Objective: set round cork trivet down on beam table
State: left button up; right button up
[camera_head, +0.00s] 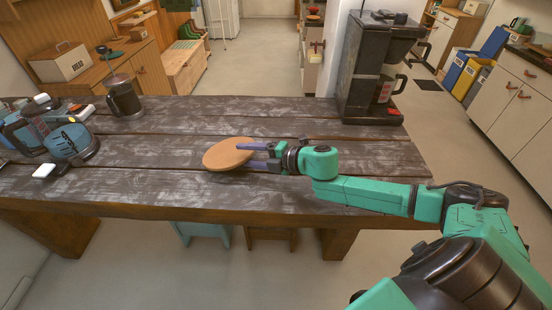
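The round cork trivet (225,155) is a tan disc near the middle of the beam table (130,180). It looks slightly tilted in the picture; I cannot tell whether its whole underside touches the planks. My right gripper (243,156) reaches in from the right, low over the table. Its two purple-grey fingers are spread apart at the trivet's right edge. The upper finger overlaps the disc, and the lower one shows by its lower right rim. I cannot see firm contact. My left gripper is not in view.
A dark coffee machine (365,70) stands at the table's back right. A glass carafe (124,98) is at the back left, and a blue kettle (72,143) with other items is at the left end. The planks around the trivet are clear. Stools (202,232) stand underneath.

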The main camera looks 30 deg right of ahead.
jog(key=v, duration=0.2)
jog(key=b+v, duration=0.1)
jog(key=shift+s+f, duration=0.1)
jog(key=shift+f, duration=0.2)
jog(key=shift+s+d+r, duration=0.15)
jog(key=shift+s, duration=0.2)
jog(key=p+v, duration=0.4)
jog(key=v, duration=0.4)
jog(key=shift+d+r, duration=0.2)
jog(key=shift+r, duration=0.15)
jog(key=shift+s, duration=0.1)
